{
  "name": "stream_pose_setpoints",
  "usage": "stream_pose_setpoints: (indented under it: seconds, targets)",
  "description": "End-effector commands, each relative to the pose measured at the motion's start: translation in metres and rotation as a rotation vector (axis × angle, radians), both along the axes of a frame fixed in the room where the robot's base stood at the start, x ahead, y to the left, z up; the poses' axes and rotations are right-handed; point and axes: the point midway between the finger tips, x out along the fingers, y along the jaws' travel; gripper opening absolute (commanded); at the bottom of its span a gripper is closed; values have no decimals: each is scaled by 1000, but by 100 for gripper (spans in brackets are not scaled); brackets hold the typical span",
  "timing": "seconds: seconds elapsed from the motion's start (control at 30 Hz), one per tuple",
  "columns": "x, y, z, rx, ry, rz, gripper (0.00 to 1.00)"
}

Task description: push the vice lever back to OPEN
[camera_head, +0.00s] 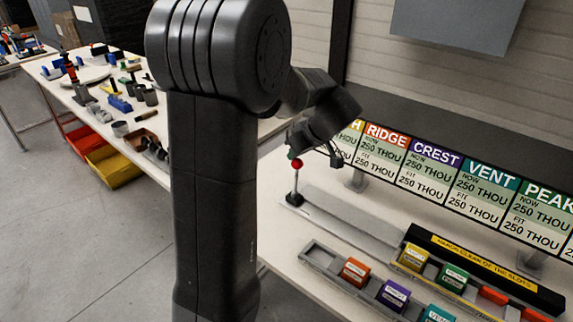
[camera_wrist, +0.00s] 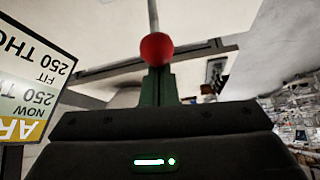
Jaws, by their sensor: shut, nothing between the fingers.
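The vice lever is a thin upright rod with a red ball knob (camera_head: 297,163) on top, rising from a small black base (camera_head: 294,199) at the left end of a long grey rail. In the wrist view the red knob (camera_wrist: 156,47) appears just beyond my fingertips, with the rod running to the top edge. My gripper (camera_wrist: 157,72) is shut, its green fingers together and empty. In the head view my wrist (camera_head: 325,125) is just above and right of the knob. Whether fingers and knob touch, I cannot tell. No OPEN mark is legible.
A sign board (camera_head: 430,175) with coloured headings stands behind the rail. A grey tray (camera_head: 325,258) with several coloured blocks and a black bar with a yellow label (camera_head: 480,262) lie in front and right. A cluttered second table (camera_head: 75,98) is at left.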

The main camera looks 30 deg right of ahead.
Motion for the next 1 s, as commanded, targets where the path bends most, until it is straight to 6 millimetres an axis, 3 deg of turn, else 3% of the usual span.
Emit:
stream_pose_setpoints:
  seconds: [0.03,0.5,1.0]
  targets:
    - [-7,-4,-11,10,-31,-6,0]
    - [-45,-19,-13,121,-291,-3,0]
    - [-59,-24,-14,118,-282,0,0]
